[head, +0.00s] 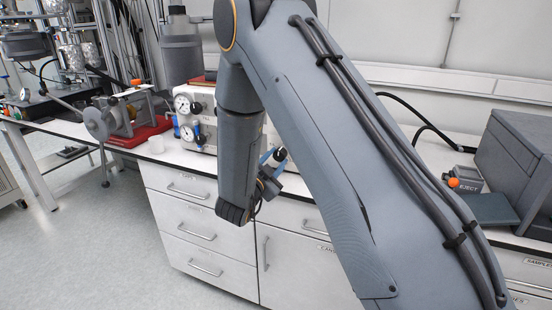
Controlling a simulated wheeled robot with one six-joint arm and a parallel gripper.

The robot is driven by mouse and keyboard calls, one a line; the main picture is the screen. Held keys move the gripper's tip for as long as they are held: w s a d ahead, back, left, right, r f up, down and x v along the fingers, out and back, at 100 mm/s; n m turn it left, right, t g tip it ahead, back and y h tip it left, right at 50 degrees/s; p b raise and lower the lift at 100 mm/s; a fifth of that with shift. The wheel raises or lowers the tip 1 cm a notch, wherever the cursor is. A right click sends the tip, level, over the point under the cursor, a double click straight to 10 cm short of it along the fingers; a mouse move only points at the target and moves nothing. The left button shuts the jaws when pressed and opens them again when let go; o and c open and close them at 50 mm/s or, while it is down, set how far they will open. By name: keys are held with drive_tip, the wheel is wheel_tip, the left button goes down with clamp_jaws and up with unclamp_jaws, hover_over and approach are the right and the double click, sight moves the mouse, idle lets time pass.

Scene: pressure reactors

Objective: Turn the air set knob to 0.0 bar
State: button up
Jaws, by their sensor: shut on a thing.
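A white panel (204,122) with round gauges and dark knobs stands on the bench, left of my forearm. The upper gauge (182,104) and the lower gauge (187,133) face me, but their needles are too small to read. My gripper (279,155) shows only in part beyond my wrist, at the panel's right end by the bench's front edge. It is shut on the air set knob, which is mostly hidden by the gripper and arm. The knob's pointer and scale cannot be seen.
A motor-like device on a red base (140,134) is further left. White drawers (195,236) lie below; floor at left is clear.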

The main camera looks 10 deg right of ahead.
drive_tip(key=n+p, duration=0.2)
drive_tip(key=n, duration=0.5)
drive_tip(key=shift+s+n, duration=0.1)
drive_tip(key=shift+n, duration=0.2)
drive_tip(key=n+p, duration=0.1)
drive_tip(key=n, duration=0.2)
drive_tip(key=shift+d+n+p, duration=0.1)
drive_tip(key=shift+n+p, duration=0.2)
drive_tip(key=shift+p, duration=0.05)
drive_tip(key=n+p, duration=0.1)
drive_tip(key=n, duration=0.2)
drive_tip(key=shift+n, duration=0.3)
drive_tip(key=n+p, duration=0.2)
drive_tip(key=n, duration=0.4)
drive_tip(key=shift+d, duration=0.1)
drive_tip(key=n+p, duration=0.1)
drive_tip(key=n, duration=0.5)
drive_tip(key=shift+n+p, duration=0.35)
drive_tip(key=shift+n, duration=0.05)
drive_tip(key=o, duration=1)
drive_tip(key=shift+o, duration=0.2)
